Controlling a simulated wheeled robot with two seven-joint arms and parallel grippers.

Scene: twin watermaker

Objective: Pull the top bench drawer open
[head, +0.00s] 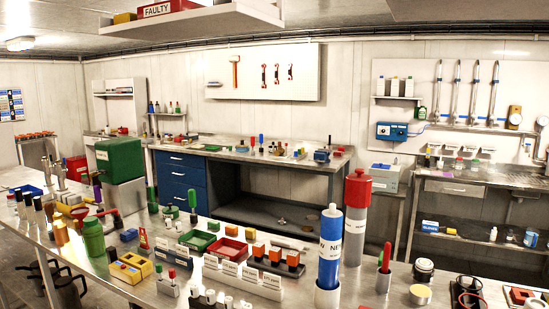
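A blue drawer cabinet stands under the left end of the back workbench (225,150). Its top drawer (186,161) has a pale bar handle and looks closed, with its front in line with the drawers below (186,176). The lowest part of the cabinet is hidden behind things on the near bench. Neither of my grippers shows in the head view.
A long metal bench (215,295) crowded with bottles, trays and blocks lies between me and the cabinet. A sink bench (455,187) is at right.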

